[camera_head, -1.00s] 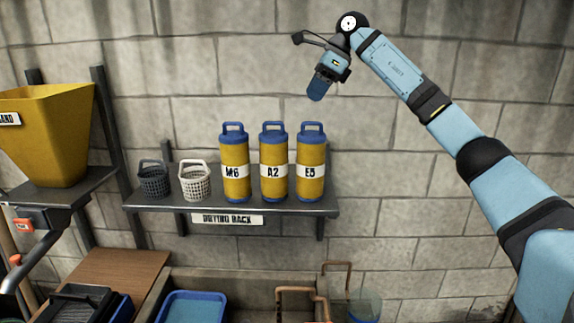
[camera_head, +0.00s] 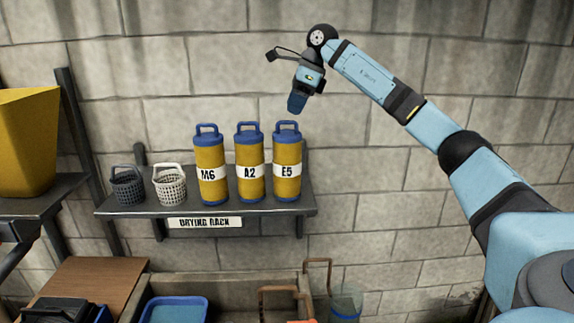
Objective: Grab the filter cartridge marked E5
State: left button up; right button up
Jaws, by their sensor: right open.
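The cartridge marked E5 (camera_head: 287,185) stands upright at the right end of the row on the drying rack (camera_head: 300,205). It is yellow with blue ends, a white label and a blue loop handle on top. Cartridge A2 (camera_head: 250,188) stands close on its left, and cartridge M6 (camera_head: 211,190) stands left of that. My right gripper (camera_head: 297,104) is open and empty, pointing down, just above the E5 handle and slightly to its right in the picture. The gap in depth is hard to tell. My left gripper is not in view.
A dark basket (camera_head: 128,191) and a white basket (camera_head: 170,190) stand left on the rack. The block wall (camera_head: 360,170) is close behind. A yellow hopper (camera_head: 25,140) is at left.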

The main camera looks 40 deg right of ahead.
jog(key=shift+p+x, duration=0.35)
jog(key=shift+x, duration=1.65)
grip_shut()
jog(key=shift+r, duration=0.15)
